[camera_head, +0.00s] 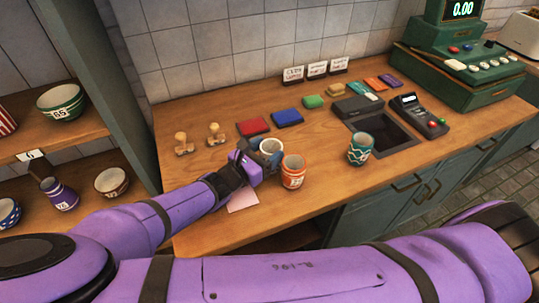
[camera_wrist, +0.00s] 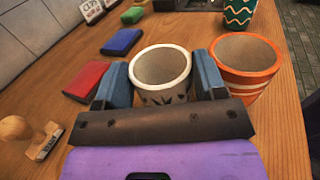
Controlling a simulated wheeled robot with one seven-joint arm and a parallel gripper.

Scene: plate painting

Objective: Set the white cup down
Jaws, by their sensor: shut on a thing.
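The white cup (camera_wrist: 160,72) has dark leaf-like marks low on its side and stands mouth up between the two blue finger pads of my gripper (camera_wrist: 163,80). My gripper is shut on it. In the head view the white cup (camera_head: 271,148) shows at the end of my purple arm, at my gripper (camera_head: 262,160), over the wooden counter (camera_head: 335,190). Its base is hidden, so I cannot tell whether it touches the counter. An orange and white striped cup (camera_head: 292,172) stands close on its right; it also shows beside the right finger in the wrist view (camera_wrist: 246,68).
A teal zigzag cup (camera_head: 360,149) stands farther right, before a dark recess (camera_head: 388,132). A pink paper (camera_head: 243,201) lies near the front edge. Counter between the orange and teal cups is clear.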

